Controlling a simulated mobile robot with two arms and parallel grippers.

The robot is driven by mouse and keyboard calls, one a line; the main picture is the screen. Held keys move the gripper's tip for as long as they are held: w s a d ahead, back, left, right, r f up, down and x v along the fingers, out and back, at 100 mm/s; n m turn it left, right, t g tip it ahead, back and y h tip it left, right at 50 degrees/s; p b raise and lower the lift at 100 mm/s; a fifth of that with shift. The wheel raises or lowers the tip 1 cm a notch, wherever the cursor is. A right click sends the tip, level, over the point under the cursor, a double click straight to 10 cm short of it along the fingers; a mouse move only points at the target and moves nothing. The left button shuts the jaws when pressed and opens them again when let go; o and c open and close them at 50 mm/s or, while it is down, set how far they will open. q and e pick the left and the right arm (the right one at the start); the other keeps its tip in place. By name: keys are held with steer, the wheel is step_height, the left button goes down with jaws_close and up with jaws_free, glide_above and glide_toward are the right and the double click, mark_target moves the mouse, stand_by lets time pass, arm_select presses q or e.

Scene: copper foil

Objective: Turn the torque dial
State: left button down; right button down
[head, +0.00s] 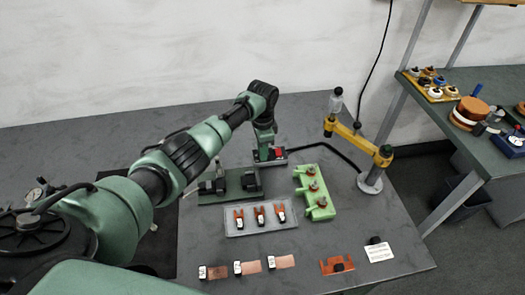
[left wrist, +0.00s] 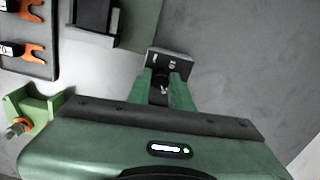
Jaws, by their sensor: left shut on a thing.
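A small dark box (head: 272,160) stands on the table behind the green fixture, with a red part on it. It also shows in the left wrist view as a grey-topped box (left wrist: 170,62) just beyond the fingers. My left gripper (head: 267,146) reaches down over this box. In the left wrist view its green fingers (left wrist: 166,92) are close together around a small part at the box's near edge, which I take to be the torque dial (left wrist: 162,90). The fingers hide most of it, so its marks and angle cannot be read. My right gripper is not in view.
A green fixture (head: 214,197) with dark blocks and a tray (head: 234,230) of copper forks stand in front. A light green rack (head: 322,212) and a yellow jointed arm (head: 355,140) are to the right. Copper strips (head: 281,262) lie at the front. A black cable runs behind.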

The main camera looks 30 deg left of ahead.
arm_select(q)
steer(key=shift+m, duration=0.6)
steer(key=shift+w, duration=0.1)
steer(key=c, duration=1.3)
jaws_free()
steer(key=shift+o, duration=0.2)
steer(key=shift+r+b, duration=0.7)
steer(key=shift+r, duration=3.25)
